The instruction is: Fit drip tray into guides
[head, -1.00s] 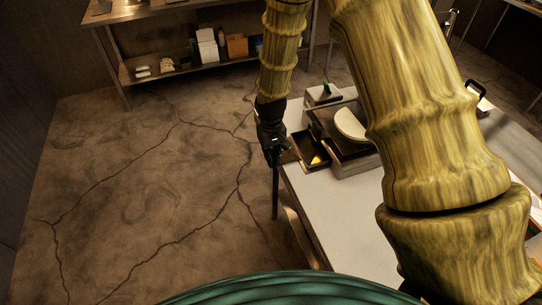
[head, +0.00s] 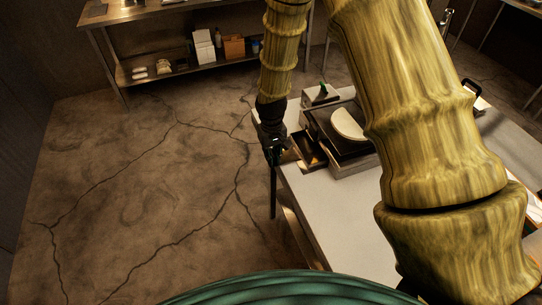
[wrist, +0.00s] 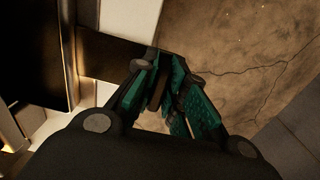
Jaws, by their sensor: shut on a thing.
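The drip tray (head: 309,147) is a dark, shallow, open rectangular tray at the left side of the griddle (head: 352,163) in the head view. In the wrist view the tray (wrist: 108,56) runs from my gripper toward the dark griddle edge (wrist: 35,55). My gripper (head: 277,152) is at the tray's outer left end, beyond the table edge. Its teal fingers (wrist: 163,90) are shut on that end in the wrist view. The guides are not clearly visible, and I cannot tell whether the tray's inner end sits in them.
A pale round tortilla (head: 348,124) lies on the griddle. A small box with a green top piece (head: 320,95) stands behind it. The white table (head: 335,205) is clear in front of the griddle. Open floor (head: 150,190) lies to the left. A shelf (head: 190,62) stands at the back.

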